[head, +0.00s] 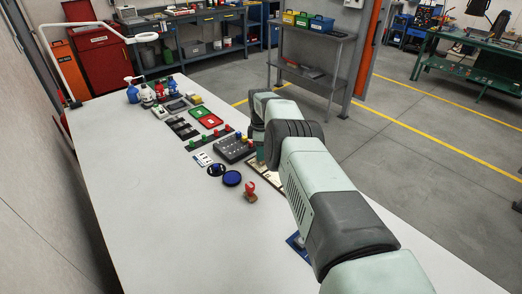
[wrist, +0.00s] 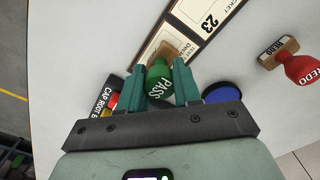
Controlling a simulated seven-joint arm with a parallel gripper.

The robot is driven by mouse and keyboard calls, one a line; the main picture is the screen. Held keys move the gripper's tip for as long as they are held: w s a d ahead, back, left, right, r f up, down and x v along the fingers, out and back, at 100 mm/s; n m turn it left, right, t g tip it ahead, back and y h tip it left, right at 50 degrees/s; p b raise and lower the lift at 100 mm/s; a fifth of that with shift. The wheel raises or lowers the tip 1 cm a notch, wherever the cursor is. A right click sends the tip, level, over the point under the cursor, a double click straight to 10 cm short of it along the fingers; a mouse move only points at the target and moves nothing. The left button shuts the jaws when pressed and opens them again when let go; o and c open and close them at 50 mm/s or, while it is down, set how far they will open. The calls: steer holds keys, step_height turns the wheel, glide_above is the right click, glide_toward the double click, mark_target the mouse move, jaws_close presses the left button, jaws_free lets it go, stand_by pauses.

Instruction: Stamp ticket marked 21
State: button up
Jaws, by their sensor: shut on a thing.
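My gripper (wrist: 170,82) is shut on a green stamp (wrist: 158,80) marked PASS, held between its two teal fingers. The stamp is over a dark-framed ticket board (wrist: 199,43). A cream ticket marked 23 (wrist: 207,16) shows upside down in the wrist view. Beside it is another ticket (wrist: 155,45), partly covered by the stamp, its number hidden. I cannot tell whether the stamp touches it. In the head view my arm hides most of the board (head: 262,176) and the gripper. A blue round ink pad (wrist: 222,92) is partly behind the right finger.
A red REDO stamp (wrist: 300,66) stands right of the board; it also shows in the head view (head: 250,191). The table's left side is clear.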

steer(key=shift+f, duration=0.55)
stand_by(1.0)
steer(key=shift+r, duration=3.55)
